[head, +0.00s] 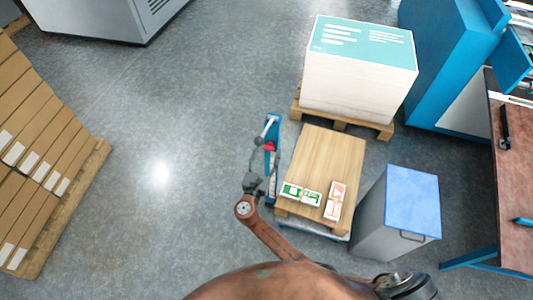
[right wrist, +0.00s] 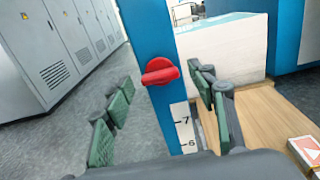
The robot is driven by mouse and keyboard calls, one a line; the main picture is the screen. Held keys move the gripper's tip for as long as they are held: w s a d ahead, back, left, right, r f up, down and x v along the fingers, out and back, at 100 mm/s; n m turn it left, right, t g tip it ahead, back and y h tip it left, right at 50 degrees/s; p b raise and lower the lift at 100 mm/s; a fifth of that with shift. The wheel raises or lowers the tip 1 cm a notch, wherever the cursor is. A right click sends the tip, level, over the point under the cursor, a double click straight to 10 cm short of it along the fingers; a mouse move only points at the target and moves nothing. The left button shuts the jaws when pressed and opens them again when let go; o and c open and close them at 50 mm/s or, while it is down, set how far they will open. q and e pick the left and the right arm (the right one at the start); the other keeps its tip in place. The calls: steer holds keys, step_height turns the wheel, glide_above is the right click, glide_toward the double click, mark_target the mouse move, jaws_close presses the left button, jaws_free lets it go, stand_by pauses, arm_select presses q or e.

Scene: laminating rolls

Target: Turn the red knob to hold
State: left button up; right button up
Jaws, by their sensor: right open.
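The red knob (right wrist: 160,72) is mounted on a blue upright post (right wrist: 151,25). In the head view the knob (head: 269,148) is a small red spot on the lift's post, left of the wooden board. My right gripper (head: 258,163) is just below the knob in that view. In the right wrist view my right gripper (right wrist: 163,88) is open, with green-padded fingers left and right of the post. The knob shows between them, its grip bar lying roughly level and tilted slightly. I see no finger touching it. The hold marking cannot be made out. My left gripper is not in view.
A wooden board (head: 324,156) with several small cartons lies right of the post. A wrapped stack (head: 356,85) on a pallet stands behind it. A grey bin with a blue lid (head: 413,200) stands to the right. The floor (head: 170,120) to the left is clear.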

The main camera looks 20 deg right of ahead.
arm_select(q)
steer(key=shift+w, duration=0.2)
arm_select(e)
steer(key=shift+c, duration=0.4)
steer(key=c, duration=1.1)
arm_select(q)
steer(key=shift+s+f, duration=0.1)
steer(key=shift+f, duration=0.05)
arm_select(e)
steer(key=shift+m, duration=0.3)
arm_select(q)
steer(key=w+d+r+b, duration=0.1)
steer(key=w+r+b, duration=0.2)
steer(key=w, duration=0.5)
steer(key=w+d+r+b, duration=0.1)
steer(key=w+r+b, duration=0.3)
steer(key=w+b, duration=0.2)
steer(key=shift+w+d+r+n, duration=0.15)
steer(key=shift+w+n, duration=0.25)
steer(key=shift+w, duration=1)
arm_select(e)
steer(key=shift+m, duration=8.8)
